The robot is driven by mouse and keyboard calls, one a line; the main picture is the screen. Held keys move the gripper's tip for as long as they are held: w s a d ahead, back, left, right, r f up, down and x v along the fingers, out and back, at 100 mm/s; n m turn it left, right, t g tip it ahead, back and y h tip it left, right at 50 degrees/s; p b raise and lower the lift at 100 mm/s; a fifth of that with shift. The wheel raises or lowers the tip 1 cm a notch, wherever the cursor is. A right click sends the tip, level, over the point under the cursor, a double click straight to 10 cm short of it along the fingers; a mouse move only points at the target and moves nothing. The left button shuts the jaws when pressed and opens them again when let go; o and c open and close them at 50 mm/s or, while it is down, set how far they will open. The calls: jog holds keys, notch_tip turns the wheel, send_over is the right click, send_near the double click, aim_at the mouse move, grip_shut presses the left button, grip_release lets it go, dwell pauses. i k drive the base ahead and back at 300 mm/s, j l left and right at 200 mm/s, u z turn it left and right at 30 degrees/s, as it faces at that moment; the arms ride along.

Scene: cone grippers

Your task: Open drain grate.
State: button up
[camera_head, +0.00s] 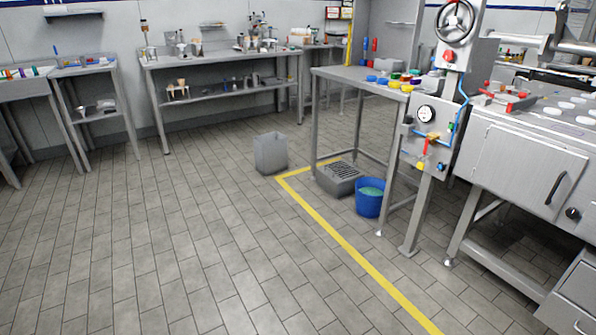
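The drain grate (345,170) is a dark slotted panel on top of a low grey box (338,187) on the floor. It sits under the steel table at centre right and appears to lie flat in place. A table leg stands close to its left side. A handle or hinge on the grate is too small to make out. My gripper is not in view, so its state does not show.
A blue bucket (370,198) with greenish contents stands just right of the grate. A grey bin (271,153) stands to its left. The steel table (350,78) overhangs it. A valve panel (428,130) and machine (530,165) fill the right. The tiled floor (180,240) left of the yellow line (345,243) is clear.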

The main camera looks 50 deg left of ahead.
aim_at(339, 171)
jog(key=u, duration=1.35)
jog(key=i+j, duration=0.1)
jog(key=i, duration=1.6)
jog(key=i+j, duration=0.1)
jog(key=i, duration=1.6)
